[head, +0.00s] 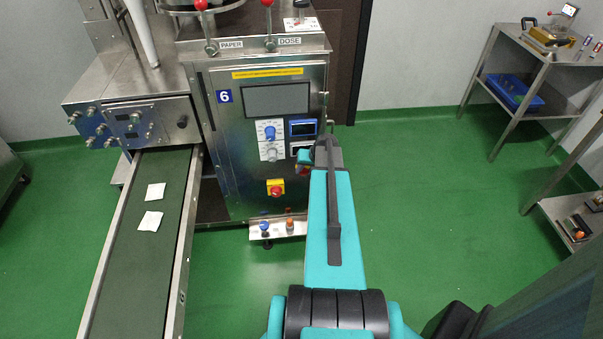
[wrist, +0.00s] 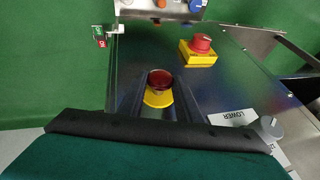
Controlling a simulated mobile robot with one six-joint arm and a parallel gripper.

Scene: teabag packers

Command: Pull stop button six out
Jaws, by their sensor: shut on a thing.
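A machine with a blue 6 plate (head: 225,96) stands ahead of me. In the wrist view, a dark red round stop button (wrist: 160,78) with a yellow collar sits between my gripper's fingers. My gripper (wrist: 157,86) is shut on it, one finger on each side. In the head view, my gripper (head: 306,160) is at the right of the machine's front, and my arm hides most of this button. Whether the button is pulled out or pressed in, I cannot tell. A second red button on a yellow box (head: 276,187) is lower left; it also shows in the wrist view (wrist: 201,45).
A blue knob (head: 269,132) and a grey knob (head: 270,152) are left of my gripper. A small shelf with blue and orange knobs (head: 273,231) juts out below. A conveyor with tea bags (head: 108,280) runs at the left. The floor at the right is clear up to steel tables (head: 497,95).

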